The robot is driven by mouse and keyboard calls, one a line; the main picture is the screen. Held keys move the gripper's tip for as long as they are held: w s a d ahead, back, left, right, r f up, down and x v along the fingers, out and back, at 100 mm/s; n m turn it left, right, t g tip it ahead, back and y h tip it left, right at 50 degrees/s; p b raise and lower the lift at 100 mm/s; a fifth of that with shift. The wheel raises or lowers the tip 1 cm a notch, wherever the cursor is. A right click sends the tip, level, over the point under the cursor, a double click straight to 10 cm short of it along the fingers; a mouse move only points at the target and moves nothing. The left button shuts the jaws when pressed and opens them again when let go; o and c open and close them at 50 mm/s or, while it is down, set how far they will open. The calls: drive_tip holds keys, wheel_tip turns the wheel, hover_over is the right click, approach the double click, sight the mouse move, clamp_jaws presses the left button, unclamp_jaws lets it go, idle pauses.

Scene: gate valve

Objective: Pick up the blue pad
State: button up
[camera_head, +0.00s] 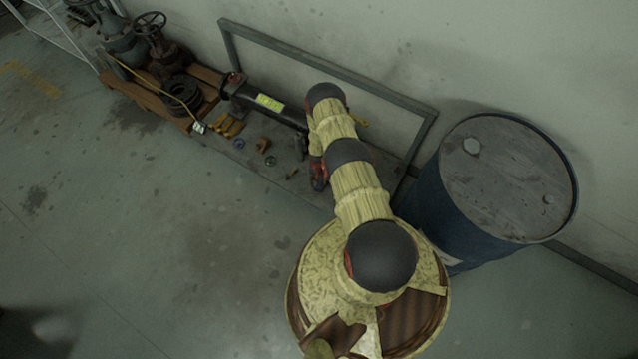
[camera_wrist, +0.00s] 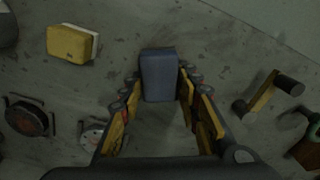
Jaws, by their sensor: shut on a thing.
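The blue pad (camera_wrist: 159,76) is a grey-blue block with rounded edges, in the middle of the wrist view. My gripper (camera_wrist: 159,92) is shut on it, with a yellow and grey finger against each side. I cannot tell from the wrist view whether the pad touches the floor or is held above it. In the head view my arm reaches toward the wall and hides the pad and most of the gripper.
A yellow and white sponge-like block (camera_wrist: 72,43), a dark round part (camera_wrist: 27,117) and a yellow tool with a black handle (camera_wrist: 268,92) lie around. A blue drum (camera_head: 505,180) stands right. A pallet (camera_head: 150,97) with valves stands upper left. Open floor (camera_head: 150,250) lies left.

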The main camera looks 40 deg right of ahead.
drive_tip(key=shift+r, duration=0.55)
drive_tip(key=s+a+r+p, duration=0.7)
drive_tip(key=a+r+p, duration=0.1)
drive_tip(key=a+r, duration=0.3)
drive_tip(key=shift+s+a+r, duration=0.3)
drive_tip(key=shift+s, duration=0.1)
drive_tip(key=o, duration=0.7)
drive_tip(key=c, duration=0.4)
drive_tip(key=shift+c, duration=0.2)
